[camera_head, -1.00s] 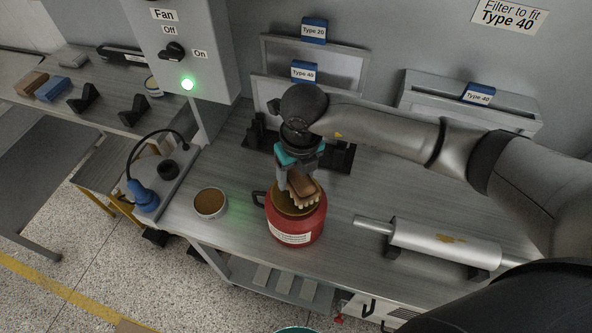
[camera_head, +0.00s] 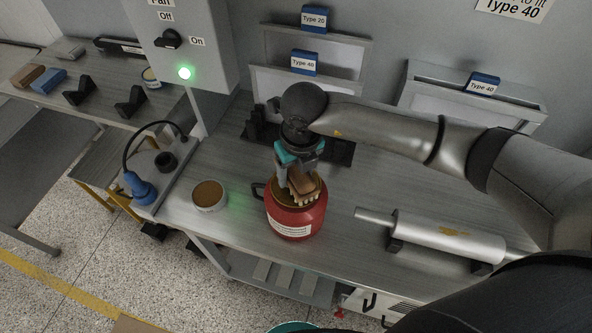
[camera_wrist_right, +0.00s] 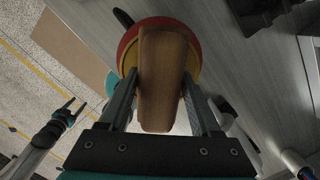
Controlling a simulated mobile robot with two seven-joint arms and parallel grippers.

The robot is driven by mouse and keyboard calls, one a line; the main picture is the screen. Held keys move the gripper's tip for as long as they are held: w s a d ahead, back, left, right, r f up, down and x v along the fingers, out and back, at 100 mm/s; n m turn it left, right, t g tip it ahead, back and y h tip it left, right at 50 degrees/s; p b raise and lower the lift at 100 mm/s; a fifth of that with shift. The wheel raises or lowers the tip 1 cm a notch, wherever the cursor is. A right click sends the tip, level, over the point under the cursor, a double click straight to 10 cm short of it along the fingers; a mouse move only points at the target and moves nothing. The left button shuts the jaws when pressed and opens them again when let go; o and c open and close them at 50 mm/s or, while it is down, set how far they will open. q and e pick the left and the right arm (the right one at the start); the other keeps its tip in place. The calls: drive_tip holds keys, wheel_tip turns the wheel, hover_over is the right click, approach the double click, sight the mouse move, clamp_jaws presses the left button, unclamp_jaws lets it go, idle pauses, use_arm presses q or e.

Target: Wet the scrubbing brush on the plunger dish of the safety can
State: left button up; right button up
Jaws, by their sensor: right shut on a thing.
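The red safety can (camera_head: 296,219) stands on the grey bench, with a brass-coloured dish at its top. My right gripper (camera_head: 297,178) is directly above it and shut on the wooden scrubbing brush (camera_head: 303,187). The brush's pale bristles point down at the dish; I cannot tell whether they touch it. In the right wrist view the brush's wooden back (camera_wrist_right: 161,80) lies between the fingers, with the can's red and yellow rim (camera_wrist_right: 127,47) behind it. The brush hides most of the dish. My left gripper (camera_wrist_right: 76,106) shows in the right wrist view, open and empty, away from the can.
An open round tin (camera_head: 209,196) of brown material stands left of the can. A silver cylinder (camera_head: 449,238) lies on supports to the right. Dark stands (camera_head: 258,127) are behind the gripper. A switch box (camera_head: 180,50) with a green light is at back left.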

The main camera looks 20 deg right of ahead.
sight(295, 167)
drive_tip(key=shift+f+b, duration=0.95)
drive_tip(key=shift+f, duration=0.15)
idle(0.8)
idle(0.5)
drive_tip(key=shift+r+p, duration=2.6)
drive_tip(key=shift+r, duration=1)
drive_tip(key=shift+s+f, duration=0.1)
